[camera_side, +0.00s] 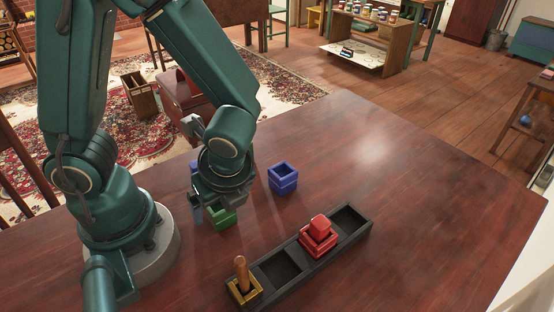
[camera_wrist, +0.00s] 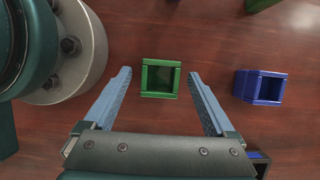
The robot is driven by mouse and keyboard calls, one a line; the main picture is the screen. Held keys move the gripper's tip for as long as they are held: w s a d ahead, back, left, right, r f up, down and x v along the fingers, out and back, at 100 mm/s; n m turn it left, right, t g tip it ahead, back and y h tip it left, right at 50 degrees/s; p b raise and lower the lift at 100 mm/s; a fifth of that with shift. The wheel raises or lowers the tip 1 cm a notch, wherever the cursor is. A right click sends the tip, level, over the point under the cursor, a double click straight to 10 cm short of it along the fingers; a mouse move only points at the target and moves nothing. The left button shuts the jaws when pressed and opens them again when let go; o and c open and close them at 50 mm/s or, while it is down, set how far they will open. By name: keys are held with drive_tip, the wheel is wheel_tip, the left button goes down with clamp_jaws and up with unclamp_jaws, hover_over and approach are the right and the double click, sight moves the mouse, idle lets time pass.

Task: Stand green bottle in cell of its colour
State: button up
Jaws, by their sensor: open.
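A green square open-topped holder (camera_wrist: 147,80) stands on the table between my gripper's two spread fingers (camera_wrist: 160,75), with a gap on each side in the wrist view. It looks empty. In the side view my gripper (camera_side: 219,203) is low over this green holder (camera_side: 224,219). Another green thing (camera_wrist: 262,4) is cut off at the wrist view's top edge; I cannot tell whether it is the bottle. A black rack (camera_side: 330,255) has a row of cells; two are empty, and none of the bare cells looks green.
A blue open-topped holder (camera_side: 283,181) stands right of the green one. The rack holds a yellow holder (camera_side: 236,292) with a brown upright piece (camera_side: 242,270), and a red holder (camera_side: 319,245) with a red piece (camera_side: 319,226). The table's right side is clear.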

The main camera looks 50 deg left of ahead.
clamp_jaws()
drive_tip(key=shift+r, duration=0.15)
